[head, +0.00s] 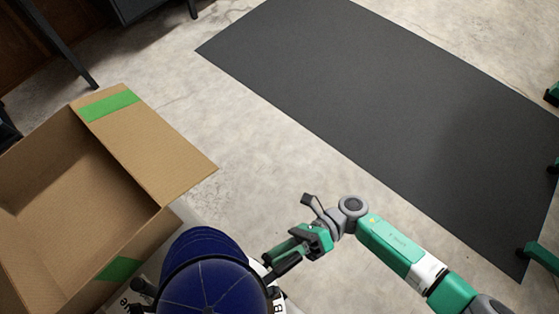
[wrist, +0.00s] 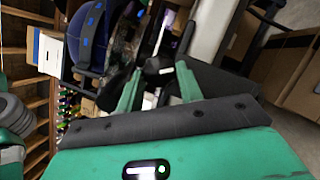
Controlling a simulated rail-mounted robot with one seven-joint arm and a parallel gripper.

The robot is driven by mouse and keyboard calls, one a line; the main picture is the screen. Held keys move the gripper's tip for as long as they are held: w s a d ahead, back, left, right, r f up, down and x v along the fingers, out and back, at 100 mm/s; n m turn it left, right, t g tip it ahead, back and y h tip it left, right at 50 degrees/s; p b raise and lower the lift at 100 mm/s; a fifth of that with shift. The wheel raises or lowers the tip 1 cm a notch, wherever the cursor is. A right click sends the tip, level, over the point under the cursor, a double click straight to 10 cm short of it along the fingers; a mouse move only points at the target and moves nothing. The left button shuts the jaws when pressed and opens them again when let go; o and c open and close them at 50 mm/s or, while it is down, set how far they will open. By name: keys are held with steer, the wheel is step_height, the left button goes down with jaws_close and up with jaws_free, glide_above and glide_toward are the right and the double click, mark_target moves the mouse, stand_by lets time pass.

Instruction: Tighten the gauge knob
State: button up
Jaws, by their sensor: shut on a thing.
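In the head view my gripper (head: 272,264) is at the lower middle, at the end of my green and grey arm. In the wrist view its two green fingers with dark tips (wrist: 155,78) close in on a small dark piece (wrist: 158,66) with a pale mark. The gripper is shut on this piece. It may be the gauge knob, but it is too dark and small to be sure. No gauge dial face can be made out in either view.
An open cardboard box (head: 190,170) with green tape stands at the left of the head view. A dark mat (head: 370,100) lies on the bare concrete floor (head: 260,140). Wooden shelving (wrist: 25,60) with small coloured items shows at the left of the wrist view.

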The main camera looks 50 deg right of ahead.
steer(key=shift+m+h+p, duration=0.3)
steer(key=shift+m+p, duration=0.05)
steer(key=shift+m, duration=0.45)
steer(key=o, duration=1)
steer(key=shift+s+r, duration=0.1)
